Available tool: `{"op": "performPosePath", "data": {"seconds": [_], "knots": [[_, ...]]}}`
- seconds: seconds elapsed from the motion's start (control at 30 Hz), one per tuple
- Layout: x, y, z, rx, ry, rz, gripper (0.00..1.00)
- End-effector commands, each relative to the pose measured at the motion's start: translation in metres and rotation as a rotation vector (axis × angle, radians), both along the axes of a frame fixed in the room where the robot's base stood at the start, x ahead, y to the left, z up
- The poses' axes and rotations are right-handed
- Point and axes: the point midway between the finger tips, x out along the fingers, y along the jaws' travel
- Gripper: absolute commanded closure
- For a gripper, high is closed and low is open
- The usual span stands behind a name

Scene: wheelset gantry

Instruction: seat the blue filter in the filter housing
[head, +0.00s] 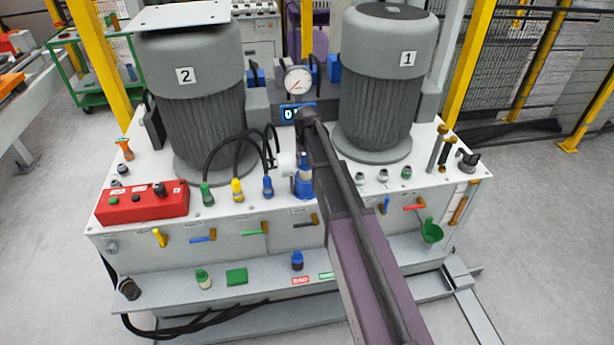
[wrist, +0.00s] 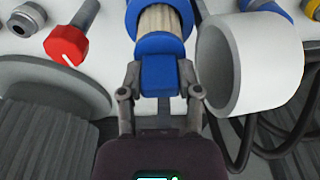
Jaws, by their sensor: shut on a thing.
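The blue filter (wrist: 158,62) has a blue end block and a pale ribbed body. In the wrist view, my gripper (wrist: 160,88) is shut on its blue block, one finger on each side. The far end of the pale body sits within a wider blue collar (wrist: 134,18); I cannot tell if this is the housing's rim or how deep the filter is in it. In the head view, my gripper (head: 306,122) is above blue parts (head: 304,188) on the deck, and my arm partly covers this spot. A white open cylinder (wrist: 250,65) stands right beside the filter.
Motor 2 (head: 195,110) and motor 1 (head: 385,85) flank my arm, with a gauge (head: 298,80) behind. Black hoses (head: 235,145) arch close on the left. A red control box (head: 143,203) is at the left front. A blue, dark-topped part (head: 297,260) stands on the lower ledge.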

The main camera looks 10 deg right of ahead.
Motion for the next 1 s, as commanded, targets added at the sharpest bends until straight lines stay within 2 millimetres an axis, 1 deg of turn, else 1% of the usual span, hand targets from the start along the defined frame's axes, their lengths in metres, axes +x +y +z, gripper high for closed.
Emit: {"op": "performPosePath", "data": {"seconds": [0.03, 0.1, 0.5, 0.63, 0.77, 1.0], "knots": [[0.0, 0.0, -0.006, 0.0, 0.0, 0.0, 1.0], [0.0, 0.0, -0.008, 0.0, 0.0, 0.0, 1.0], [0.0, 0.001, -0.008, 0.0, 0.0, 0.001, 1.0], [0.0, 0.001, -0.011, 0.0, 0.0, 0.001, 1.0], [0.0, 0.001, -0.018, 0.0, 0.0, 0.002, 1.0], [0.0, 0.002, -0.04, 0.0, 0.0, 0.002, 1.0]]}}
